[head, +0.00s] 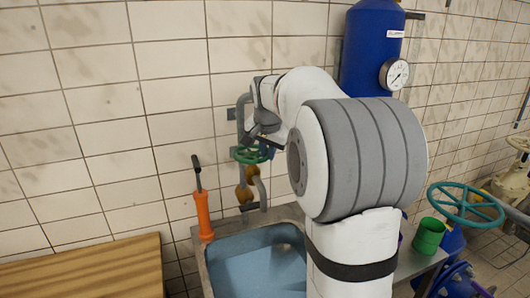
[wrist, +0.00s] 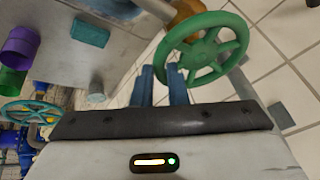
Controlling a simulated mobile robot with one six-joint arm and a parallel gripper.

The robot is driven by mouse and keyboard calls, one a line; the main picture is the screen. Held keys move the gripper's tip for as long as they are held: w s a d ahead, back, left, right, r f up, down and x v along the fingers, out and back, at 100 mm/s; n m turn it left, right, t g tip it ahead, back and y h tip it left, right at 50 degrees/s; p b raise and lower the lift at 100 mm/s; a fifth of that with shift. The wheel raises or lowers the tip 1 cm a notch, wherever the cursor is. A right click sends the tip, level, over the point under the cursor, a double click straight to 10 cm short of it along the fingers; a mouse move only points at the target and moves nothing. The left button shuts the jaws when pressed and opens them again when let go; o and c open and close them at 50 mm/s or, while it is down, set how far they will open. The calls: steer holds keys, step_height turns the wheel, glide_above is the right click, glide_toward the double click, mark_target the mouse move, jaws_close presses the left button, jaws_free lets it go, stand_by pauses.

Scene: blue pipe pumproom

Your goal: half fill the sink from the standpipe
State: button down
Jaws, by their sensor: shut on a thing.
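The standpipe (head: 243,108) is a grey pipe on the tiled wall, with a green handwheel (head: 243,156) and brass fittings under it. The handwheel shows large in the wrist view (wrist: 219,62). My gripper (head: 268,150) is at the handwheel; in the wrist view its two blue fingers (wrist: 161,70) are shut on the near rim. The metal sink (head: 205,268) stands below the standpipe. Its inside looks blue, and I cannot tell the water level. My arm hides the sink's right part. I cannot make out a stream from the spout.
An orange tool with a black handle (head: 203,215) stands at the sink's back left corner. A wooden top (head: 85,272) is on the left. A green cup (head: 428,236) is on the right, near a teal wheel (head: 466,205). A blue tank with a gauge (head: 372,45) stands behind my arm.

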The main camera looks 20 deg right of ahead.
stand_by(0.3)
steer(key=c, duration=1.5)
jaws_free()
steer(key=shift+a, duration=0.1)
steer(key=shift+o, duration=0.2)
steer(key=shift+s, duration=0.1)
steer(key=v, duration=0.7)
steer(key=shift+r+b, duration=0.35)
steer(key=shift+b, duration=0.05)
steer(key=shift+s, duration=0.15)
